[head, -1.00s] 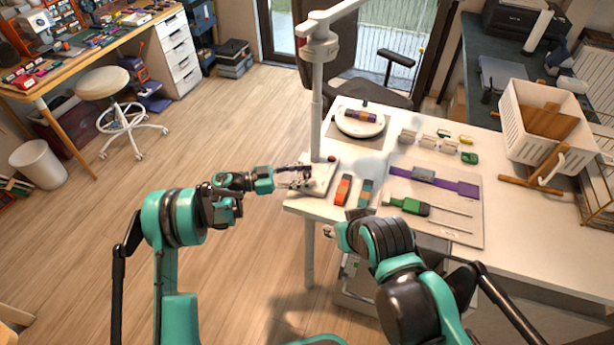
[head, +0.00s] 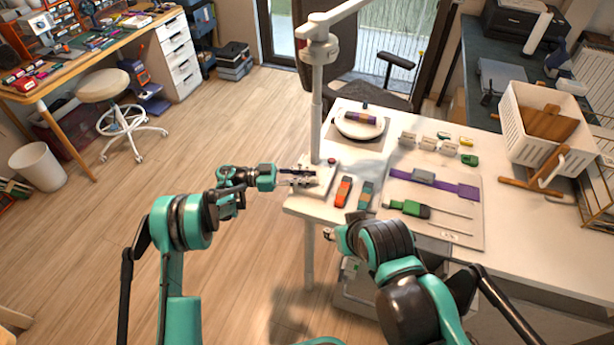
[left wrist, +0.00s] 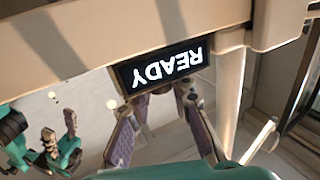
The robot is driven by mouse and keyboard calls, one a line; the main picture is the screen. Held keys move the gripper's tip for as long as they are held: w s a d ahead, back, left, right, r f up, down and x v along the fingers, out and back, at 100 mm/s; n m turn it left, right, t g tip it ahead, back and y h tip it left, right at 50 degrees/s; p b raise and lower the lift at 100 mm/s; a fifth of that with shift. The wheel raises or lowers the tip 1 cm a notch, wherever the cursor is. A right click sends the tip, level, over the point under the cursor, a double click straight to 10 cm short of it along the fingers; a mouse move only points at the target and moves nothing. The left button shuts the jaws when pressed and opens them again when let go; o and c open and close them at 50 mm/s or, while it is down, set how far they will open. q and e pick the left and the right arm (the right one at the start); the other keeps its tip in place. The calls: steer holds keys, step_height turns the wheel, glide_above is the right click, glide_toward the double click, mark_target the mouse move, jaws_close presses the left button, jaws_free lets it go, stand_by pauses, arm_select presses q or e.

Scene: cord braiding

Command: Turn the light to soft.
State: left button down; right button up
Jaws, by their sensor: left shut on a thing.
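The light's white post (head: 317,85) rises from a pale base box (head: 322,178) at the table's near left corner. A red button (head: 332,160) sits on the box. My left gripper (head: 303,177) is at the box's left side, shut on a small part there that its fingers hide. In the left wrist view, a dark display (left wrist: 162,70) reads READY upside down. The purple-padded fingers of my left gripper (left wrist: 165,98) reach just below it. My right gripper (head: 329,233) is by the table's front edge; its jaws are too small to read.
Orange (head: 343,191) and teal-grey (head: 366,194) blocks lie right of the base box. A round white plate (head: 347,130) stands behind. A board with a purple strap (head: 466,191) and a green tool (head: 415,208) lies right.

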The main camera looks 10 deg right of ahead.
arm_select(q)
steer(key=c, duration=1.3)
jaws_free()
steer(key=v, duration=1.2)
